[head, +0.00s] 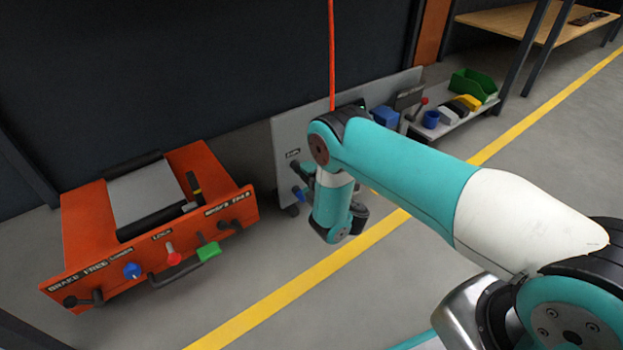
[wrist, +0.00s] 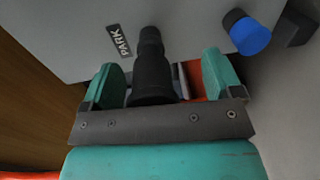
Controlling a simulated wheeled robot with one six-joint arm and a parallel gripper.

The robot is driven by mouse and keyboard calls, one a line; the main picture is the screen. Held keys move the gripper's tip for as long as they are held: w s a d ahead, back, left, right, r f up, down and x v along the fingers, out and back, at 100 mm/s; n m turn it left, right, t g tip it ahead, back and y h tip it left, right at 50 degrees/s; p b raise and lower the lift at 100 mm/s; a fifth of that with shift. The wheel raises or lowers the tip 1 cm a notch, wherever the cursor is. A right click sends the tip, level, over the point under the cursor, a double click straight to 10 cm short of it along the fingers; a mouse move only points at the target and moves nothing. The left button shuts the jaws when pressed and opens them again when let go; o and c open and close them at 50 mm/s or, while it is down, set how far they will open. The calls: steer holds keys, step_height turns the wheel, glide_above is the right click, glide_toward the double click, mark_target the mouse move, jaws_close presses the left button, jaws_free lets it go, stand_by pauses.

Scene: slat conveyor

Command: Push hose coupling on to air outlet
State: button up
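In the wrist view my gripper (wrist: 165,75) faces a grey panel (wrist: 70,25) with a PARK label (wrist: 118,41). Its two teal fingers stand apart on either side of a black stepped cylinder (wrist: 151,72), which looks like the hose coupling. A gap shows beside it, clearest on the right, so the fingers do not look closed on it. In the head view my arm hides the fingertips, and the panel (head: 283,132) stands behind the wrist. A red hose (head: 331,50) hangs from above to behind my arm. I cannot pick out the air outlet for certain.
A blue knob (wrist: 247,32) sits on the panel close to the right finger. An orange unit (head: 80,225) with levers and a blue knob (head: 131,270) stands at left. A low shelf holds a green bin (head: 473,85). The floor along the yellow line (head: 280,297) is clear.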

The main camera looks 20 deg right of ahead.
steer(key=w+r, duration=0.1)
steer(key=w+a+r, duration=0.1)
steer(key=r, duration=0.1)
steer(key=shift+w+t+y, duration=0.15)
steer(key=shift+t+y, duration=0.15)
steer(key=shift+t, duration=0.1)
steer(key=shift+d+p, duration=0.1)
steer(key=shift+p, duration=0.45)
steer(key=p, duration=0.2)
steer(key=shift+s+r+p, duration=0.25)
steer(key=shift+s+p, duration=0.05)
steer(key=shift+p, duration=0.1)
steer(key=p+v, duration=0.1)
steer(key=p, duration=0.5)
steer(key=shift+s+d+r, duration=0.1)
steer(key=shift+s, duration=0.25)
steer(key=f+p+v, duration=0.2)
steer(key=p+v, duration=0.9)
steer(key=v, duration=0.6)
steer(key=shift+s+g, duration=0.2)
steer(key=shift+g, duration=0.2)
steer(key=shift+d, duration=0.1)
